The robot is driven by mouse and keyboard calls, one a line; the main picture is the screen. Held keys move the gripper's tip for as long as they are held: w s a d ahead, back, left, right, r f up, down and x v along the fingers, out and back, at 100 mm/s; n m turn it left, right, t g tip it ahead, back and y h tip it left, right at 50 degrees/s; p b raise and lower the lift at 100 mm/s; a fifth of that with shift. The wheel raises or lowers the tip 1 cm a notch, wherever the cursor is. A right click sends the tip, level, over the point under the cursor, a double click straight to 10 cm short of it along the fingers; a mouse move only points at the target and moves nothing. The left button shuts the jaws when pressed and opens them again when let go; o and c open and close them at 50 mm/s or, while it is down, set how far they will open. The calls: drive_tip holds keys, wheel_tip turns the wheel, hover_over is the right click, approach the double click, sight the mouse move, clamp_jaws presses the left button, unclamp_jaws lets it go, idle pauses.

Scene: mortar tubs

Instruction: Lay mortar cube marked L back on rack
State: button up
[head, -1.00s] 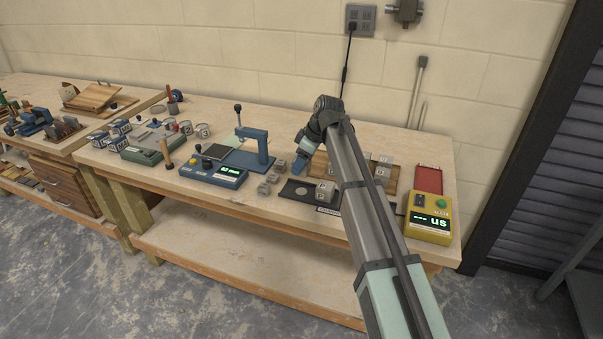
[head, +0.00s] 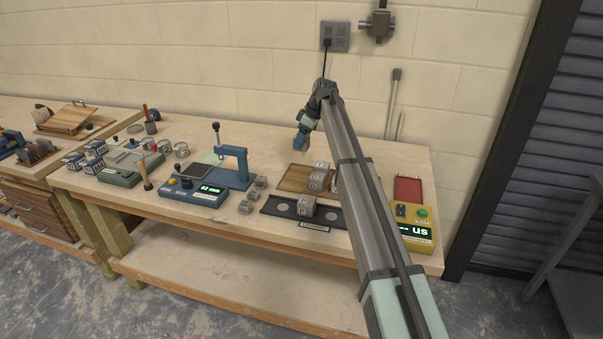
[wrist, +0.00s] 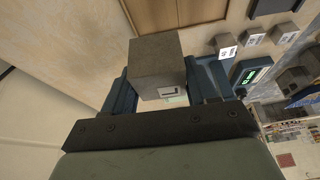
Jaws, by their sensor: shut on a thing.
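My gripper (head: 302,143) is raised above the back of the bench, near the wall, behind the wooden rack (head: 291,181). In the wrist view it is shut on a grey mortar cube (wrist: 158,62), with one blue finger on each side. A small pale label shows on the cube's near face, but its letter cannot be read. In the head view the held cube cannot be made out. Part of the wooden rack (wrist: 165,12) shows at the top of the wrist view. Other grey cubes (head: 316,183) stand on the rack, whose right part is hidden by my arm.
A black tray (head: 277,207) with a cube lies in front of the rack. Several small cubes (head: 252,196) stand left of it, beside the blue press (head: 236,165). A yellow meter (head: 412,230) and red tray (head: 409,189) are at right. The bench behind the press is clear.

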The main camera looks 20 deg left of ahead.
drive_tip(key=shift+s+f, duration=0.1)
drive_tip(key=shift+f, duration=4.9)
drive_tip(key=shift+f, duration=0.1)
drive_tip(key=o, duration=1.2)
drive_tip(key=shift+o, duration=0.2)
drive_tip(key=v, duration=1.2)
